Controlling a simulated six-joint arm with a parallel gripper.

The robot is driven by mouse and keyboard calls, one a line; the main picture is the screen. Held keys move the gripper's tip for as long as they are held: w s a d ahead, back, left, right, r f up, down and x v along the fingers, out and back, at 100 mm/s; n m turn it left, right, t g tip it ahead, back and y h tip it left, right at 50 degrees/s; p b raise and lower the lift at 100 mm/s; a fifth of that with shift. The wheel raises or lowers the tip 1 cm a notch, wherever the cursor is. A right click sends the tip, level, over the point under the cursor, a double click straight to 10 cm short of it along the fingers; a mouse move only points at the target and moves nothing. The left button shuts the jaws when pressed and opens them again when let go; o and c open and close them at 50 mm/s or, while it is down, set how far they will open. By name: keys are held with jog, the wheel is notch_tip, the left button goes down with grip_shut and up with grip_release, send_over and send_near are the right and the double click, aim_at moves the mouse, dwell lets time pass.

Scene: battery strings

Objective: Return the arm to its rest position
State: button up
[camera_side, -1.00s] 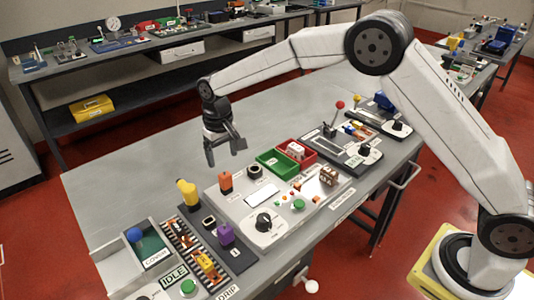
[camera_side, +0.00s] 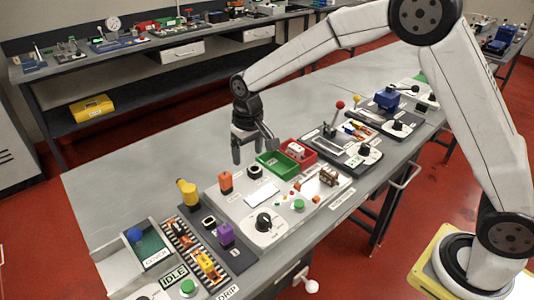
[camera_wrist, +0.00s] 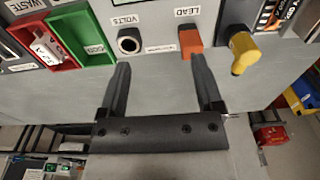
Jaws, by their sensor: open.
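My gripper (camera_side: 253,146) is open and empty, raised over the bench behind the green bin and the black round socket. In the wrist view, the two dark fingers of my gripper (camera_wrist: 162,75) are spread apart with nothing between them. Beyond them lie the black round VOLTS socket (camera_wrist: 129,41) and the orange LEAD piece (camera_wrist: 190,41). The grey bench (camera_side: 130,170) is bare to the left of my gripper.
A green bin (camera_side: 275,164) and a red bin (camera_side: 299,152) sit on the panel near my gripper. A yellow piece (camera_side: 188,192), a purple piece (camera_side: 225,233) and a lever with a red knob (camera_side: 339,105) stand up from the panels. The back of the bench is clear.

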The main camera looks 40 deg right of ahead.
jog(key=s+d+t, duration=0.1)
jog(key=s+d, duration=0.3)
jog(key=s, duration=0.7)
jog(key=s+d+f+t, duration=0.1)
jog(key=s+d, duration=0.4)
jog(key=s, duration=0.5)
jog(key=shift+s+f, duration=0.2)
jog(key=shift+s, duration=0.2)
